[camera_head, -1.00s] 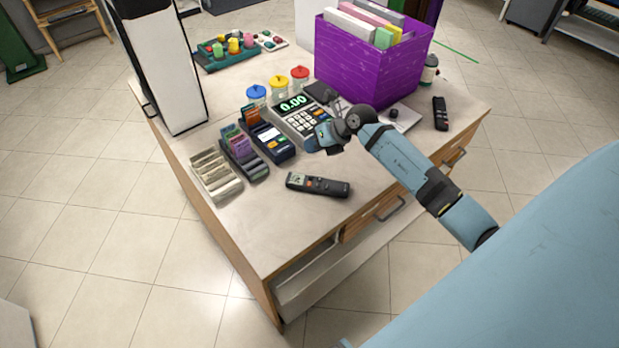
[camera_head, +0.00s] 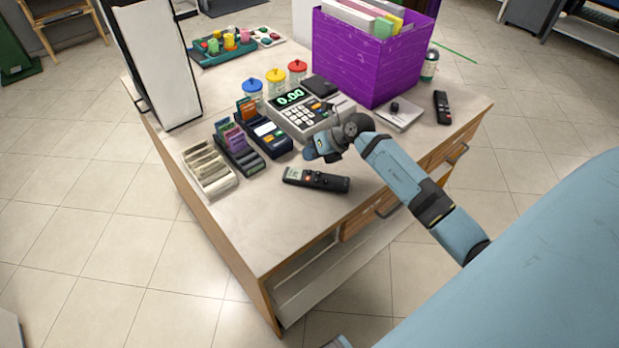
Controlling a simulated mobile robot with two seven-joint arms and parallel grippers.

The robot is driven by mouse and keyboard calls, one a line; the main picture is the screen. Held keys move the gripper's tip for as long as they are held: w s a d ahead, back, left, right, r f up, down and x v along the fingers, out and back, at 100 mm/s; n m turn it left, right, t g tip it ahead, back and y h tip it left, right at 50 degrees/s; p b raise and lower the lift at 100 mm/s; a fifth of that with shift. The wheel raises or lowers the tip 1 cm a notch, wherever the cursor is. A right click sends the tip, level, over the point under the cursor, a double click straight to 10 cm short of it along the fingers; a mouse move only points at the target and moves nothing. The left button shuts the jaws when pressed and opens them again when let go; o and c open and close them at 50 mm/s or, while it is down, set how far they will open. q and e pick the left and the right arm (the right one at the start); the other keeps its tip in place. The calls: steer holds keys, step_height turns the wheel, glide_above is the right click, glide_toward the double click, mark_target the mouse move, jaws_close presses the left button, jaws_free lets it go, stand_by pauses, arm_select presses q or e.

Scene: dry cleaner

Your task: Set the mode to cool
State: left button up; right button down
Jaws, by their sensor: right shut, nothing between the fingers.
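A dark remote control (camera_head: 328,181) with a small pale screen at its left end and an orange button lies flat near the front of the counter. A second dark remote (camera_head: 442,107) with a red button lies at the counter's right side; I cannot tell from the picture which one carries the mode setting. My right gripper (camera_head: 311,153) is shut and empty. It appears just above and behind the first remote in the picture, with a visible gap between them. The screen's text is too small to read. My left gripper is not in view.
A purple file box (camera_head: 366,58) is at the back right. The counter's front left (camera_head: 255,225) is clear. A lower drawer (camera_head: 318,282) is partly open.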

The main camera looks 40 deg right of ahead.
mark_target(299, 169)
steer(key=shift+f+b, duration=0.3)
steer(key=shift+f, duration=1.1)
stand_by(0.4)
steer(key=shift+f, duration=0.1)
stand_by(0.4)
steer(key=shift+f, duration=0.3)
steer(key=shift+f, duration=0.35)
stand_by(0.5)
steer(key=shift+r, duration=0.1)
steer(key=shift+r+p, duration=0.55)
steer(key=shift+r, duration=0.15)
